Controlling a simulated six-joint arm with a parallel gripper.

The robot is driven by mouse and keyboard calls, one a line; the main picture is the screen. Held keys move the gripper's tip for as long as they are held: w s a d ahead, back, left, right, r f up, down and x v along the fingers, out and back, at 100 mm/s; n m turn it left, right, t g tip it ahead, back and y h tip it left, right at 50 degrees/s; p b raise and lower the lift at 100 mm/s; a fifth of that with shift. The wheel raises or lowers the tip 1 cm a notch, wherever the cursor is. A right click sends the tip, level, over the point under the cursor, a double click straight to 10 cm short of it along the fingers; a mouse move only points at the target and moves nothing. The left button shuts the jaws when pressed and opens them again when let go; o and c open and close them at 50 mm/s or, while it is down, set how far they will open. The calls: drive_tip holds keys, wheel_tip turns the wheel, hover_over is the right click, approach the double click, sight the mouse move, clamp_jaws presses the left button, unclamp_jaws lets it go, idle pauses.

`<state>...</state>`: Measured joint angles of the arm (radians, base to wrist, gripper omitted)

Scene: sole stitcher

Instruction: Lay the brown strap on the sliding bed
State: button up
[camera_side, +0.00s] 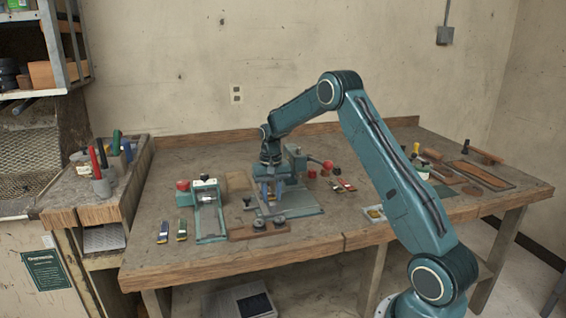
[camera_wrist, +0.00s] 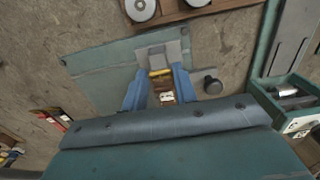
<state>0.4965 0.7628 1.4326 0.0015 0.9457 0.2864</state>
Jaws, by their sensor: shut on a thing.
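My gripper (camera_side: 272,190) is low over the teal plate of the machine on the bench. In the wrist view its blue fingers (camera_wrist: 162,94) are shut on a small brown strap (camera_wrist: 164,86), which has a yellow band at its far end and a white mark. A grey metal block (camera_wrist: 163,50), which may be the sliding bed, is just beyond the strap on the teal plate (camera_wrist: 105,62). I cannot tell whether the strap touches the block or plate. In the side view the fingers hide the strap.
A teal machine with a red knob (camera_side: 327,165) stands behind my gripper. Another teal device (camera_side: 208,205) is to the left. A wooden rail with round knobs (camera_side: 259,227) lies in front. Small colour-ended pieces (camera_side: 163,231) lie at left. Bare bench (camera_side: 330,233) shows at front right.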

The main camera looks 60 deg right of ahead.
drive_tip(key=o, duration=1)
drive_tip(key=shift+c, duration=0.2)
drive_tip(key=shift+r, duration=0.1)
wheel_tip(320, 180, up, 12)
idle(0.3)
